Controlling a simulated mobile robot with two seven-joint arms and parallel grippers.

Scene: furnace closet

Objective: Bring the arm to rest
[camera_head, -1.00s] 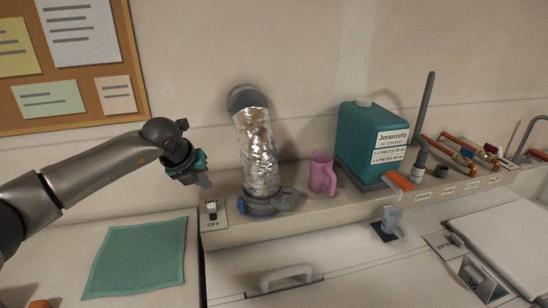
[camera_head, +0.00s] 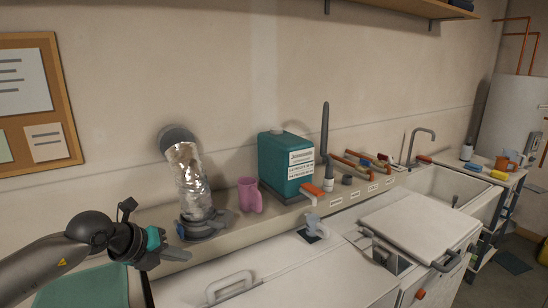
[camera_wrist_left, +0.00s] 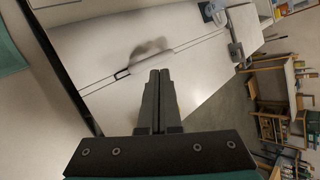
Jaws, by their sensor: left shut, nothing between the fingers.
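My left arm comes in from the lower left in the head view. My left gripper (camera_head: 178,256) is shut and empty, in front of the ledge and left of the silver duct (camera_head: 187,178). In the left wrist view its two fingers (camera_wrist_left: 160,76) are pressed together above the white lid. My right gripper shows in neither view.
A pink mug (camera_head: 249,195) and a teal detergent jug (camera_head: 286,163) stand on the ledge. A white lid with a handle (camera_head: 231,286) lies below. A teal cloth (camera_head: 85,288) is partly behind my arm. A sink (camera_head: 438,188) is at the right.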

